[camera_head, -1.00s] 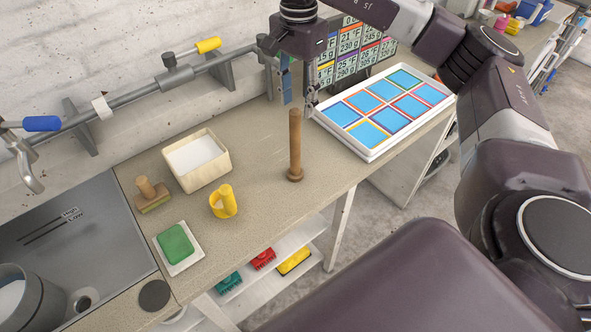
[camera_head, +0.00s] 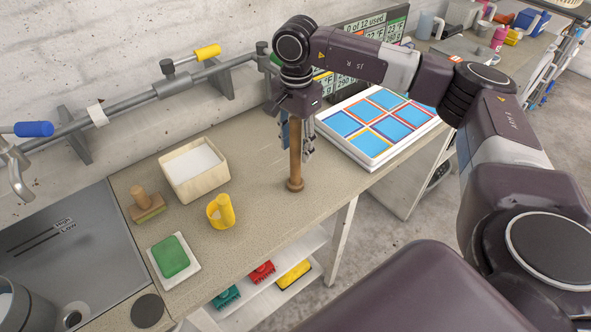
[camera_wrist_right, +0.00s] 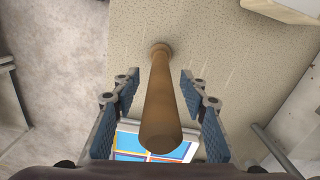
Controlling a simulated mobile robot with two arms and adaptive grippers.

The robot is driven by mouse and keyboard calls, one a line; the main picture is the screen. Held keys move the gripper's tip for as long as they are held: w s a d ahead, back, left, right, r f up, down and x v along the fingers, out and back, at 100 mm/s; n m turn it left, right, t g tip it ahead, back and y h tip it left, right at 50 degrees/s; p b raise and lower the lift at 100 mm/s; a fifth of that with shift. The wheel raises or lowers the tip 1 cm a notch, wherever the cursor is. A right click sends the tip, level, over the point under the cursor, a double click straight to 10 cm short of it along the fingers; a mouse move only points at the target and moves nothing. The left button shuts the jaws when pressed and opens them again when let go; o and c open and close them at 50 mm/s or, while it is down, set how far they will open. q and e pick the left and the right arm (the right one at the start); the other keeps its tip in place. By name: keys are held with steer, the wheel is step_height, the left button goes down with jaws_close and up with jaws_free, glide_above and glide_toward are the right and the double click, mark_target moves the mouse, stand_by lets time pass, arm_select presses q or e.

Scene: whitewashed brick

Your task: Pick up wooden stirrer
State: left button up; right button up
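The wooden stirrer (camera_head: 295,165) stands upright on the counter, its wider foot on the surface. My right gripper (camera_head: 297,140) is around its upper part, coming from above. In the right wrist view the stirrer (camera_wrist_right: 161,105) runs between the two blue-padded fingers of my right gripper (camera_wrist_right: 160,110). The fingers are open, with a gap on each side of the stirrer. My left gripper is not in view.
A tray with blue squares (camera_head: 352,154) lies right of the stirrer. A yellow ring-shaped holder (camera_head: 221,212), a wooden box (camera_head: 193,170), a stamp-like block (camera_head: 146,205) and a green sponge (camera_head: 171,256) stand to the left. Bare counter surrounds the stirrer's foot.

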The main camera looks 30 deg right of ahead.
steer(key=shift+f, duration=0.8)
steer(key=shift+c, duration=0.7)
jaws_close()
